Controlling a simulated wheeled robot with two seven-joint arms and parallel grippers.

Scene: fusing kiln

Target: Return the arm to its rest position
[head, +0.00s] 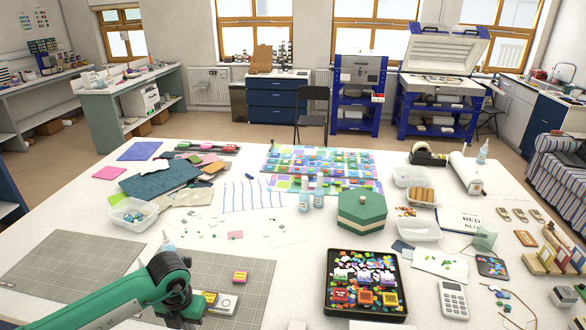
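My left arm (100,306) comes in green from the lower left, over the near edge of the white table (60,222). Its dark wrist bends down towards the grey cutting mats. My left gripper (183,314) is dark and points down beside a small silver device (226,304). Its fingertips are not clear, so I cannot tell whether it is open, shut or touching anything. I cannot make out my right gripper.
A black tray (328,310) of coloured pieces stands right of the arm, with a calculator (453,300) beyond it. A green hexagonal box (362,207) stands behind the tray. The left cutting mat (70,262) is mostly bare. A small dark object (564,297) lies near the right edge.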

